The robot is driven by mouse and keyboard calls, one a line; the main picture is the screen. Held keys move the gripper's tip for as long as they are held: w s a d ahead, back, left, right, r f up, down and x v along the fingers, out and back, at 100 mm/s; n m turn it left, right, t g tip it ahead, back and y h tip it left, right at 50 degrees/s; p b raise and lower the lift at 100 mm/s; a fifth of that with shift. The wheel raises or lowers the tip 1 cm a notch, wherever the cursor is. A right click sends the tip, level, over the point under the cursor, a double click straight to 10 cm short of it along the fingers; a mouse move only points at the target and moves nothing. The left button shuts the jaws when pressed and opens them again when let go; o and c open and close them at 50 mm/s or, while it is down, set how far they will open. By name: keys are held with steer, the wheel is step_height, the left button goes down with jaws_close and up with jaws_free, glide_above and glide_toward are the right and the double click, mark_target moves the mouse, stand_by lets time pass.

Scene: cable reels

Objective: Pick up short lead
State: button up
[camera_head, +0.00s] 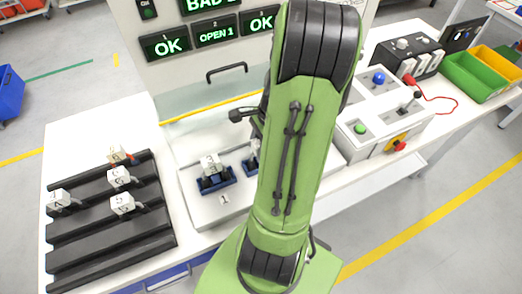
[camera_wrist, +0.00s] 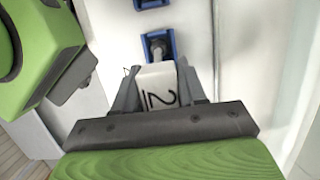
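In the wrist view a white block marked 12 (camera_wrist: 160,90), with a dark plug end, sits between the fingers of my gripper (camera_wrist: 158,80). The fingers lie close against both its sides and look shut on it. Its plug end is at a blue cradle (camera_wrist: 158,44); whether it has lifted clear of it, I cannot tell. Another white numbered block (camera_head: 211,164) sits in a blue cradle (camera_head: 216,182) on the white fixture (camera_head: 222,208). I cannot tell by looks which lead is short.
A black slotted rack (camera_head: 100,238) at left holds several white numbered blocks (camera_head: 119,176). Green displays (camera_head: 216,33) read OK, OPEN 1 and OK, with BAD above, partly hidden. A button box (camera_head: 378,110), with green (camera_head: 470,78) and yellow (camera_head: 496,64) bins, stands right.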

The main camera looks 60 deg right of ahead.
steer(key=c, duration=0.3)
step_height(320, 180, up, 10)
steer(key=p, duration=0.3)
steer(key=shift+r, duration=0.1)
steer(key=shift+r+p, duration=0.95)
steer(key=shift+p, duration=0.1)
steer(key=shift+f, duration=0.15)
